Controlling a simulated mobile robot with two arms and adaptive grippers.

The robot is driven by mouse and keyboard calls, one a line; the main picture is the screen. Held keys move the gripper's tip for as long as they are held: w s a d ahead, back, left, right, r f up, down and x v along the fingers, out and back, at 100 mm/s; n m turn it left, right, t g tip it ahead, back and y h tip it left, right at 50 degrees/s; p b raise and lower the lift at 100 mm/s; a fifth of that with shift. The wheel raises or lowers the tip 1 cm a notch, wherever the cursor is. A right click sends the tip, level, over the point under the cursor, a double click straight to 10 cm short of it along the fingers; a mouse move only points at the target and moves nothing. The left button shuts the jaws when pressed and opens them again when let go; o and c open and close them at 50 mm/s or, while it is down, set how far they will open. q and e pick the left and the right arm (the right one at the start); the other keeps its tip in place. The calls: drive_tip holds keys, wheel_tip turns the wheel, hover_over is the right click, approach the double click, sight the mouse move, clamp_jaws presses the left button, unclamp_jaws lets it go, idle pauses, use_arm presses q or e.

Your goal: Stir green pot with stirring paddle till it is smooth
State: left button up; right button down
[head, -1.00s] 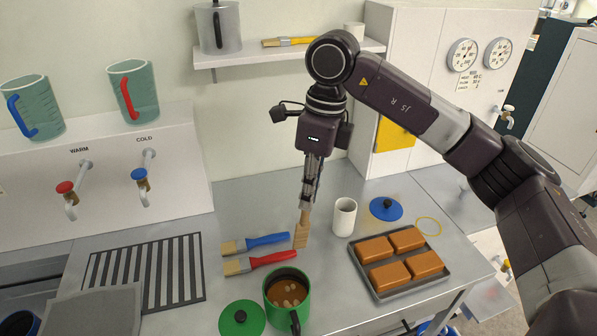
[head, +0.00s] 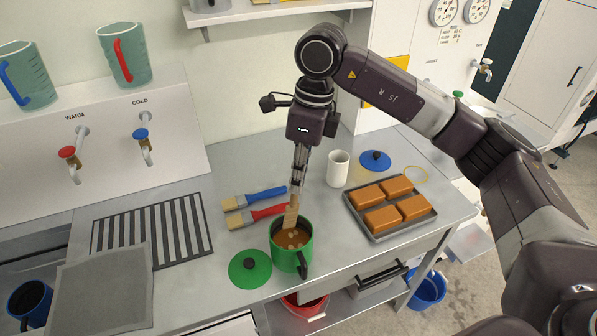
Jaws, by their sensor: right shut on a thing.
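The green pot (head: 291,258) stands open on the metal counter, with brown, lumpy contents showing inside. The wooden stirring paddle (head: 291,213) points down at the pot, its lower end at the far side of the opening. I cannot tell how deep it reaches. My right gripper (head: 297,187) is shut on the paddle's upper part, above and behind the pot. The green lid (head: 250,269) lies on the counter left of the pot. My left gripper is not in view.
A red brush (head: 258,216) and a blue brush (head: 254,198) lie just behind the pot. A white cup (head: 339,169) and a tray of brown blocks (head: 377,239) stand to the right. A slatted drain (head: 152,231) and grey mat (head: 100,291) lie left.

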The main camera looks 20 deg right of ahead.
sight(299, 204)
wheel_tip(299, 204, down, 3)
drive_tip(key=shift+d+f+b, duration=0.1)
drive_tip(key=shift+f+b, duration=0.05)
drive_tip(key=shift+b, duration=1.05)
wheel_tip(299, 204, down, 3)
drive_tip(key=b, duration=0.2)
drive_tip(key=shift+f+b, duration=0.15)
drive_tip(key=shift+b, duration=0.25)
drive_tip(key=shift+f+b, duration=0.75)
drive_tip(key=shift+f, duration=0.1)
drive_tip(key=shift+f+b, duration=0.7)
drive_tip(key=shift+f, duration=0.15)
drive_tip(key=shift+d, duration=0.1)
